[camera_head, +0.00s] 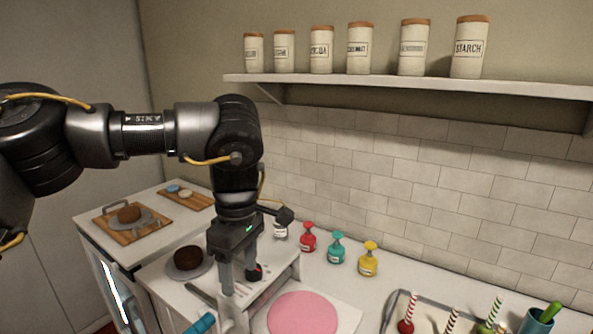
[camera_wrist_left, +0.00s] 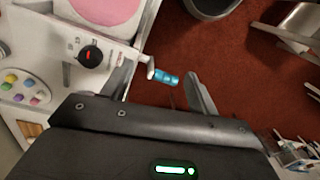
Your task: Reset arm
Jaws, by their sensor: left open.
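My left arm comes in from the left in the head view, and its gripper (camera_head: 241,283) points down beside a white machine with a black and red knob (camera_wrist_left: 90,56). In the left wrist view the two fingers (camera_wrist_left: 158,69) are apart with nothing held between them. A teal handle (camera_wrist_left: 165,77) on a metal crank shows between the fingers in that picture; I cannot tell its exact distance from them. The teal handle also shows at the bottom of the head view (camera_head: 200,324). My right gripper is not in view.
A pink disc (camera_head: 302,316) lies on the right of the machine. A brown cake (camera_head: 188,257) stands behind left on a plate. Red (camera_head: 307,238), teal (camera_head: 337,247) and yellow (camera_head: 368,259) bottles line the wall. A shelf (camera_head: 400,84) with canisters is above. Red floor (camera_wrist_left: 232,70) is open below.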

